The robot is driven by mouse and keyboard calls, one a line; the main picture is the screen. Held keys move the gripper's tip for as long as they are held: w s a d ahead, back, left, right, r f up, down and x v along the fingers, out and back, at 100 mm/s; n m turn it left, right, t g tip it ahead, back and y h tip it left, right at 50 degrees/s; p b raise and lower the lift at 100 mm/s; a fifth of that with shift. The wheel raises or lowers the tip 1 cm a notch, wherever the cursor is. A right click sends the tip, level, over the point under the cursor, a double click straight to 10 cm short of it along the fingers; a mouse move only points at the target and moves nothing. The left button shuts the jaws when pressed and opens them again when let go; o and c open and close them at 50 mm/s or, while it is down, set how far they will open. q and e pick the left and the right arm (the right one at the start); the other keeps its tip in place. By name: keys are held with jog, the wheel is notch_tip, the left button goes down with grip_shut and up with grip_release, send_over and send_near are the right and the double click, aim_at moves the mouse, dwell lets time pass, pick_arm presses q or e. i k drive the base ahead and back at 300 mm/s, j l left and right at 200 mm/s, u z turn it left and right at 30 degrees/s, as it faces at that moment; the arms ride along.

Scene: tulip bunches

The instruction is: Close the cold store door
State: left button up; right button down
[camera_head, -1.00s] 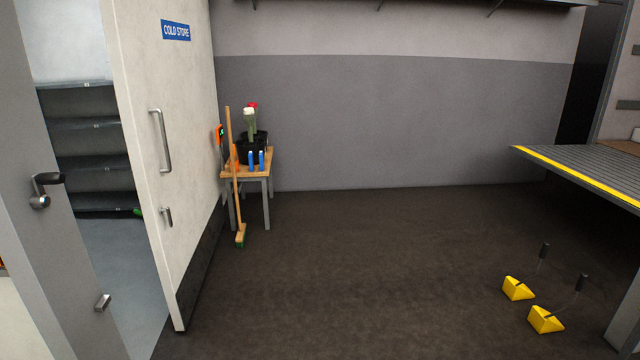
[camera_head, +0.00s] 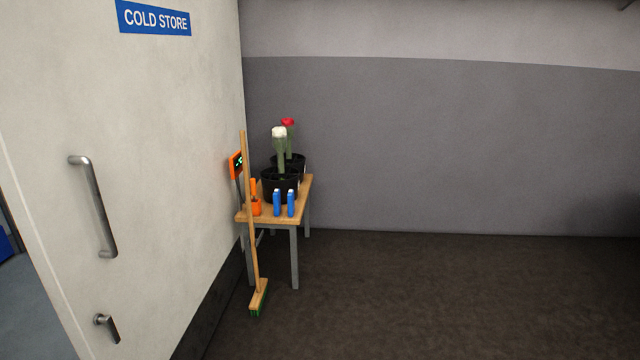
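The cold store door (camera_head: 150,140) is a large pale panel filling the left of the head view. It stands open, with a strip of the cold room floor (camera_head: 35,310) showing past its left edge. A blue sign (camera_head: 154,18) reading COLD STORE is at its top. A long metal pull handle (camera_head: 95,207) is fixed on its face, and a small lever latch (camera_head: 107,327) is below that. The door's bottom edge is partly out of view. Neither of my grippers is in view.
A small wooden table (camera_head: 277,212) with black pots of tulips (camera_head: 281,185) and blue bottles stands beyond the door. A broom (camera_head: 251,225) leans against the table, its head on the floor. The dark floor (camera_head: 430,295) to the right is clear.

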aim_at(117, 186)
jog(key=i+l, duration=0.1)
jog(key=i, duration=2.1)
jog(key=i+u, duration=0.7)
jog(key=i, duration=0.15)
jog(key=i+l+u, duration=0.15)
jog(key=i+u, duration=0.2)
jog(key=i, duration=0.05)
